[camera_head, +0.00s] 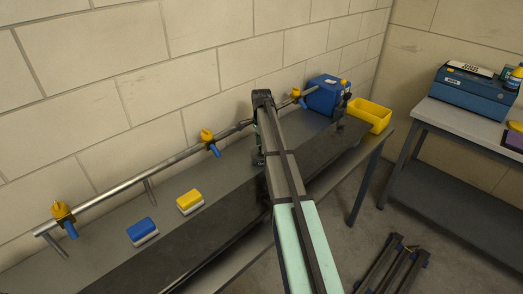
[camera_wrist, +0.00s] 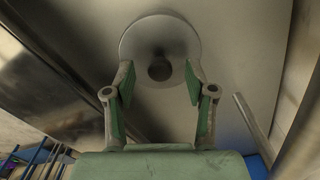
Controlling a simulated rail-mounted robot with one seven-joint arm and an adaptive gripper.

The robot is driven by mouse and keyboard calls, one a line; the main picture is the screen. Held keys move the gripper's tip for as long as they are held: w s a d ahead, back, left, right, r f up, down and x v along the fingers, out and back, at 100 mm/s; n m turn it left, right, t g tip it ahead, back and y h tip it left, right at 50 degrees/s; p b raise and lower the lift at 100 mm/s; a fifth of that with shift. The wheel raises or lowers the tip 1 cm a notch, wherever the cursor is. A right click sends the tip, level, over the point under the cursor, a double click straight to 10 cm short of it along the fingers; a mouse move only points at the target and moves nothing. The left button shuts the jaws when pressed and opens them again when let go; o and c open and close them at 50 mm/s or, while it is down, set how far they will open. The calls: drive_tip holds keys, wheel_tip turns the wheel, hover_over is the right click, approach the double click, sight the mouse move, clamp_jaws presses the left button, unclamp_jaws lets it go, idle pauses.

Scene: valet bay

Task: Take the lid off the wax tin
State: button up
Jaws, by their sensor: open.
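In the wrist view a round pale grey lid (camera_wrist: 140,42) with a darker knob (camera_wrist: 159,70) at its middle lies beyond my fingers, seen from above. The tin's body under it is hidden. My gripper (camera_wrist: 160,80) is open, with a green-padded finger on each side of the knob and nothing visibly held. The fingertips overlap the lower part of the lid in the picture; I cannot tell whether they touch it. In the head view my gripper (camera_head: 259,157) is low over the bench, largely hidden by my arm, and the tin is not visible there.
A metal pipe (camera_head: 180,158) with yellow-and-blue fittings runs along the bench (camera_head: 105,262) by the wall. A blue sponge block (camera_head: 142,229) and a yellow one (camera_head: 189,201) lie left. A blue box (camera_head: 325,95) and yellow bin (camera_head: 369,115) stand at the far end.

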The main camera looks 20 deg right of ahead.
drive_tip(key=shift+f, duration=0.9)
clamp_jaws()
drive_tip(key=shift+r, duration=0.15)
